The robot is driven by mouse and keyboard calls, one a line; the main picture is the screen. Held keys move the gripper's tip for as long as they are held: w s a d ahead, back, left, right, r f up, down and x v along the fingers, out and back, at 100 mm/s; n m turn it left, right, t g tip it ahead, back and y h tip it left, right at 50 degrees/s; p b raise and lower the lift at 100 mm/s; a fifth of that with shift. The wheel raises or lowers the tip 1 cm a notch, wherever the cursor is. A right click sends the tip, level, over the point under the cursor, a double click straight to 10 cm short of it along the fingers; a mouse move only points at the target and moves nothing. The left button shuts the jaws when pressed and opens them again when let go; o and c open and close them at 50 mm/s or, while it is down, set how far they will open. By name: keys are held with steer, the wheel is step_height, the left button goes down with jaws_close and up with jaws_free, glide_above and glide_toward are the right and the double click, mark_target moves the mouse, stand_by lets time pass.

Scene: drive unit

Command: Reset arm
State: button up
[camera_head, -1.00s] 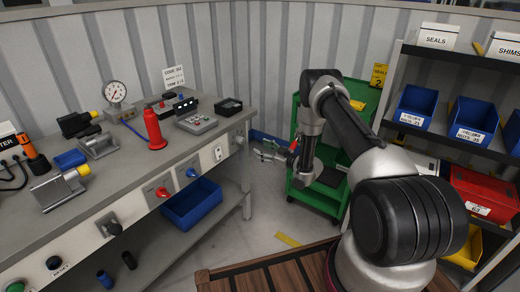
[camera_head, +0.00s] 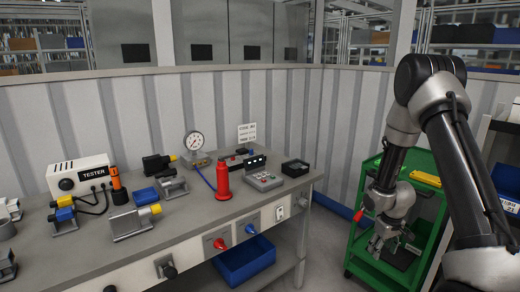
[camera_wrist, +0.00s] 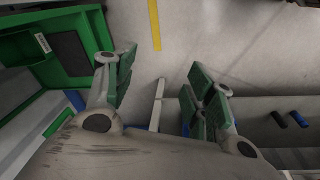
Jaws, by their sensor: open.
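My gripper (camera_head: 378,244) is in front of the green cart at the right of the head view, its fingers pointing down and to the left. In the wrist view my gripper (camera_wrist: 158,92) shows its green-padded fingers spread wide apart, with only floor and a pale bar between them. It holds nothing. My arm is bent, with its elbow high at the right of the head view. The red part near the wrist is on my arm.
The green cart (camera_head: 352,262) stands close behind my gripper. Open floor lies between.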

steer(key=s+a+r+m+t, duration=0.1)
steer(key=s+a+r, duration=0.1)
steer(key=s+r, duration=0.7)
steer(key=s+a+r+m+t, duration=0.1)
steer(key=s+a+r, duration=0.2)
steer(key=s+r, duration=0.7)
steer(key=s+a+r+m+t, duration=0.1)
steer(key=s+r, duration=0.9)
steer(key=r, duration=1)
steer(key=shift+a+y, duration=0.3)
steer(key=shift+a, duration=0.5)
